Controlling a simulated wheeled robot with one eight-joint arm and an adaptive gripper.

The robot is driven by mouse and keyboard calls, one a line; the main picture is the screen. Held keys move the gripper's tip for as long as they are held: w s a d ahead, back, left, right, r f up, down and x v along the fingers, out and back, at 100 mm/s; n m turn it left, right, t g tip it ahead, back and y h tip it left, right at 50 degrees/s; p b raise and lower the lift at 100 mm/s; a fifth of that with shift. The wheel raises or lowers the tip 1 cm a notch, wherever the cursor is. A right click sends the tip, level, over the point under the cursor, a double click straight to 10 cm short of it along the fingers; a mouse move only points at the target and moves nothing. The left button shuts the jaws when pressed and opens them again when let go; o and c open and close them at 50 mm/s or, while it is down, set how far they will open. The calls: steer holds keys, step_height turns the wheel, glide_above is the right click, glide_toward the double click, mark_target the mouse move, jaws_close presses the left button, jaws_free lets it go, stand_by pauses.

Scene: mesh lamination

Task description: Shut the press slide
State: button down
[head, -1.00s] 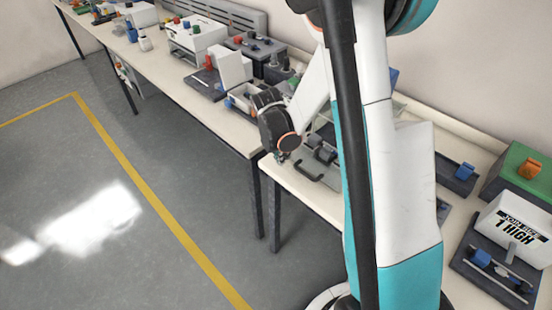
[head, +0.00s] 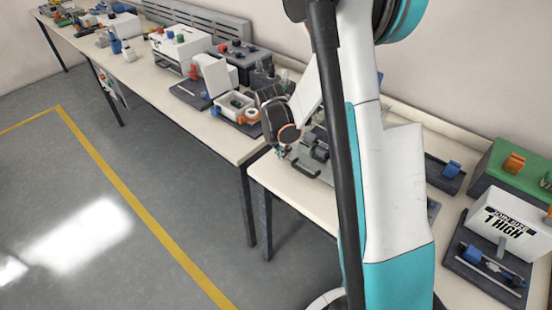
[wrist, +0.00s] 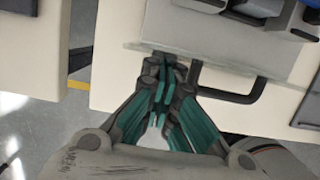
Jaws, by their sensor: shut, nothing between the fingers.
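The press (head: 318,148) stands on the near bench, partly hidden by my arm in the head view. In the wrist view its slide is a flat grey plate (wrist: 235,52) with a dark bar handle (wrist: 232,98) on its near edge. The handle also shows in the head view (head: 301,173). My gripper (wrist: 168,62) is shut and empty. Its fingertips are at the plate's near edge, by the handle's left end. I cannot tell whether they touch it. In the head view my gripper (head: 281,151) is at the press's front left.
A tray with a white box (head: 212,72) stands on the far bench. A white sign block (head: 508,226) and a green box (head: 508,170) are at the right of the near bench. A narrow gap separates the benches. The floor in front is clear.

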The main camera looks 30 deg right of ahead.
steer(key=w+d, duration=0.1)
steer(key=d, duration=0.2)
steer(key=w+d, duration=0.1)
steer(key=d, duration=0.3)
steer(key=w+d, duration=0.2)
steer(key=d, duration=0.2)
steer(key=shift+d, duration=0.15)
